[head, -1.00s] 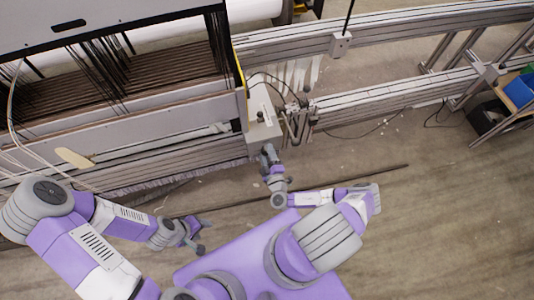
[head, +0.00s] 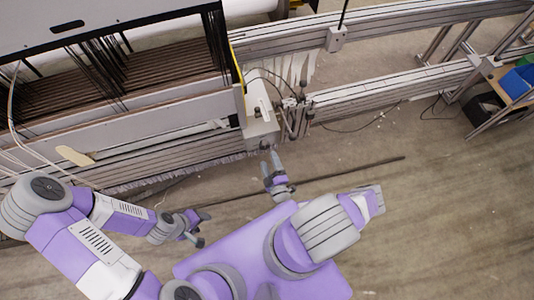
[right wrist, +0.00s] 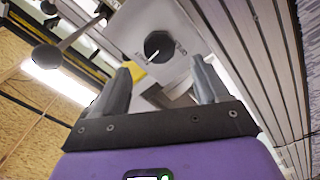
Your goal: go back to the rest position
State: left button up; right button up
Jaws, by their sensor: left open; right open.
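My left gripper (head: 194,228) is open and empty, low over the floor at the left of my purple base. My right gripper (head: 270,164) is open, with its fingers pointing toward the grey machine box (head: 262,134) at the end of the loom. In the right wrist view its two fingers (right wrist: 165,90) stand apart with nothing between them. Beyond them is the grey box face with a black round knob (right wrist: 159,46). The fingers appear apart from the box.
The loom (head: 130,135) with its dark warp threads fills the upper left. Metal rails (head: 395,90) run to the right. A shelf with a blue bin (head: 518,84) stands at the far right. A thin dark rod (head: 345,174) lies across the floor. Floor at the lower right is clear.

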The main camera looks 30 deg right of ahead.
jog(key=shift+s, duration=0.35)
jog(key=shift+a, duration=0.1)
